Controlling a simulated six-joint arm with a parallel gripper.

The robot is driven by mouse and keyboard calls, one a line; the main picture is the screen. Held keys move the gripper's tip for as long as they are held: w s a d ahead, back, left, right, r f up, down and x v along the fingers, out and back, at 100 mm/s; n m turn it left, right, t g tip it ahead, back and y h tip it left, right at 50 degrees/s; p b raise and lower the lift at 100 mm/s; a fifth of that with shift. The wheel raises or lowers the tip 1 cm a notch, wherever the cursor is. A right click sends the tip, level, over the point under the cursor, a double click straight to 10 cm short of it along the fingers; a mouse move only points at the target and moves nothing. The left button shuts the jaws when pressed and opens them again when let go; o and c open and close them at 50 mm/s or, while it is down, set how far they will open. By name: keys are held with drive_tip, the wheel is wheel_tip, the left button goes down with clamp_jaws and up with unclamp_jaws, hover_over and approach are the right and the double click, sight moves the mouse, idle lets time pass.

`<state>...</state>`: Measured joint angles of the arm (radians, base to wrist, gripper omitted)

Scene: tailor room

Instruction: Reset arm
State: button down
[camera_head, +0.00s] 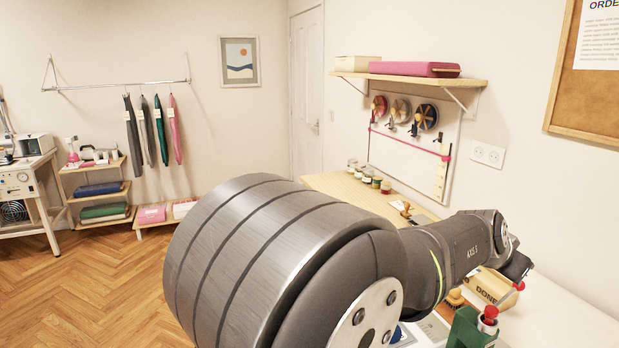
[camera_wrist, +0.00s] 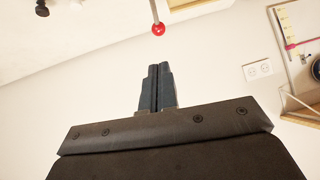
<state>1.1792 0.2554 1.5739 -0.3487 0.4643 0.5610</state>
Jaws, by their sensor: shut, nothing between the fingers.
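My gripper (camera_wrist: 158,68) shows in the wrist view with its two dark fingers pressed together and nothing between them. Behind the fingertips is the white wall, and the view is tilted. In the head view my arm fills the middle and reaches right, over the right end of the workbench; the fingers are hard to make out there. A red ball on a thin rod (camera_wrist: 158,29) shows just beyond the fingertips in the wrist view, apart from them as far as I can tell.
The workbench (camera_head: 345,190) runs along the right wall, with several jars on it. A cardboard box marked DONE (camera_head: 488,290) and a green object with a red knob (camera_head: 470,332) stand below my wrist. A wall shelf (camera_head: 425,79) holds boxes. Wooden floor (camera_head: 85,290) is clear at left.

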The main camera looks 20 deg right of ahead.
drive_tip(key=shift+w+a+r+m+g+y, duration=0.5)
drive_tip(key=shift+w+r+m+g+y, duration=0.4)
drive_tip(key=shift+w+r+g+y, duration=1.05)
drive_tip(key=shift+s+d+f+t+y, duration=0.2)
drive_tip(key=shift+d+f+t, duration=0.2)
drive_tip(key=shift+d+f, duration=0.15)
drive_tip(key=shift+s+d+f+t+y, duration=0.1)
drive_tip(key=shift+s+d+f+t, duration=0.1)
drive_tip(key=shift+d+f+t, duration=0.3)
drive_tip(key=shift+a, duration=0.2)
drive_tip(key=shift+s+a+f+n+t+h, duration=0.1)
drive_tip(key=shift+s+a+n+t+h, duration=0.2)
drive_tip(key=shift+s+h, duration=0.3)
drive_tip(key=shift+s+a+f+n+t+h, duration=0.15)
drive_tip(key=shift+s+n+t+h, duration=0.2)
drive_tip(key=shift+h, duration=0.35)
drive_tip(key=shift+s+a+n+t+h, duration=0.15)
drive_tip(key=shift+s+a+t+h, duration=0.1)
drive_tip(key=shift+s+h, duration=0.35)
